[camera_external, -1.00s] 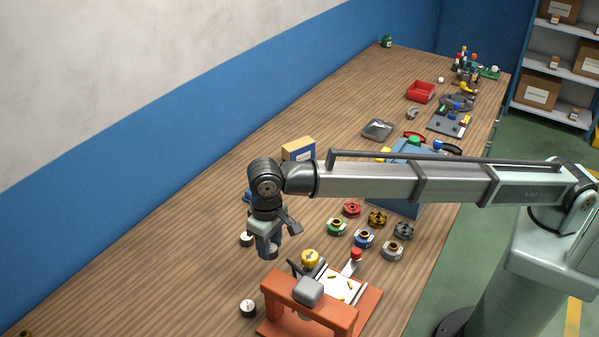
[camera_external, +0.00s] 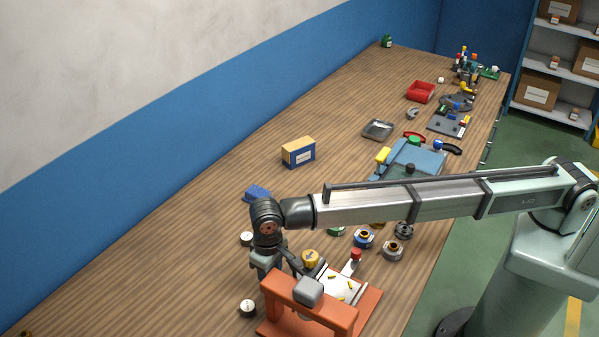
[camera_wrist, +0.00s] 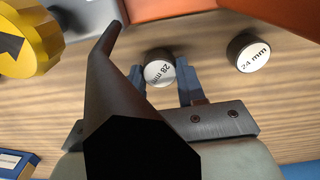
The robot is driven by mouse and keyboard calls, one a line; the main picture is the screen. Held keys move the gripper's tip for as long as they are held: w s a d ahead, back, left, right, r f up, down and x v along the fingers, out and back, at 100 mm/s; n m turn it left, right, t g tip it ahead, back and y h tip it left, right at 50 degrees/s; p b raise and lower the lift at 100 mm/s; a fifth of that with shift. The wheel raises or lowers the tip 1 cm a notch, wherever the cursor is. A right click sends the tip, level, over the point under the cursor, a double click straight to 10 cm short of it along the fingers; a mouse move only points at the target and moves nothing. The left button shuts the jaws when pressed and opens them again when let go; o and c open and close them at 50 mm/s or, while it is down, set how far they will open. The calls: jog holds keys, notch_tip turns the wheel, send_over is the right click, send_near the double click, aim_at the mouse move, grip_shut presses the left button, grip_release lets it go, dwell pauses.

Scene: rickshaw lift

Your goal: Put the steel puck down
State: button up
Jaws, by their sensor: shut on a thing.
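The steel puck (camera_wrist: 159,71), with a white top reading "28 mm" and a dark side, sits between the two blue-grey fingers of my gripper (camera_wrist: 162,83) in the wrist view. My gripper is shut on it. In the external view my gripper (camera_external: 268,272) is low over the table, left of the orange press frame, and the held puck is hidden there. I cannot tell whether the puck touches the table.
A second puck (camera_wrist: 248,52), marked "24 mm", stands to the right in the wrist view. The orange press frame (camera_external: 335,322) and a yellow knob (camera_external: 310,258) are close on the right. Another white-topped puck (camera_external: 246,239) stands behind my gripper. The table's left side is largely clear.

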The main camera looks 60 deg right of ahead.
jog(key=shift+f, duration=0.1)
jog(key=o, duration=1.2)
notch_tip(320, 180, up, 12)
jog(key=shift+r, duration=0.1)
dwell(0.3)
